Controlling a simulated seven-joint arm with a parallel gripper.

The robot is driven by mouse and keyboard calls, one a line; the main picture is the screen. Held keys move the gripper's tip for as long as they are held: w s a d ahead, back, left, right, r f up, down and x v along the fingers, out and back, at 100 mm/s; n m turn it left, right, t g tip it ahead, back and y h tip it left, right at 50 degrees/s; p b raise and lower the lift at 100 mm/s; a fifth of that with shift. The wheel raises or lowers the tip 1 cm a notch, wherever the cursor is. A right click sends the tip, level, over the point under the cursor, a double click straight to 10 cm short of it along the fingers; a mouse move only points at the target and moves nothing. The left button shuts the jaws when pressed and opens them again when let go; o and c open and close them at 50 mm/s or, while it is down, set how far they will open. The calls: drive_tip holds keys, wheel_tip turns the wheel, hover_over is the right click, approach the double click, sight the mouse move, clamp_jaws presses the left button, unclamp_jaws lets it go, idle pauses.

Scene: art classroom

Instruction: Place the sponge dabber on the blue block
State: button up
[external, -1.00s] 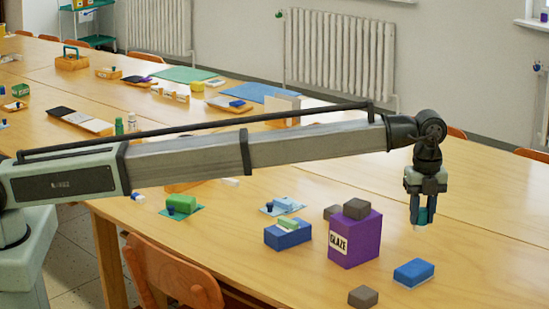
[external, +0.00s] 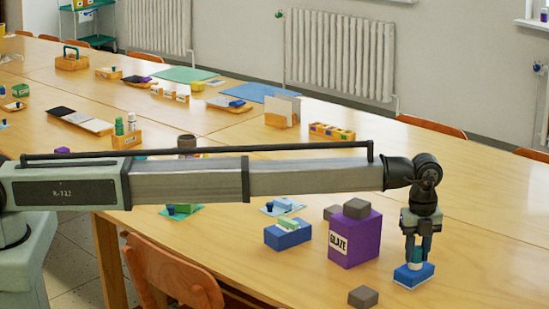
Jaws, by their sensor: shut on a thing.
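The blue block (external: 413,277) lies on the table at the right front. My gripper (external: 418,254) points straight down above it and is shut on the sponge dabber (external: 415,265). The dabber is teal with a pale bottom end, upright, and mostly hidden between the fingers. Its bottom end is at the block's top face; I cannot tell whether it touches or hovers just above.
A purple glaze box (external: 354,238) with a grey block on top stands left of the blue block. A loose grey block (external: 363,297) lies in front. A blue box with a green piece (external: 288,235) is farther left. The table right of my gripper is clear.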

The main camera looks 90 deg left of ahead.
sight(418, 248)
drive_tip(key=o, duration=1)
drive_tip(key=shift+f, duration=0.1)
wheel_tip(418, 248, up, 12)
drive_tip(key=shift+r, duration=0.15)
idle(0.4)
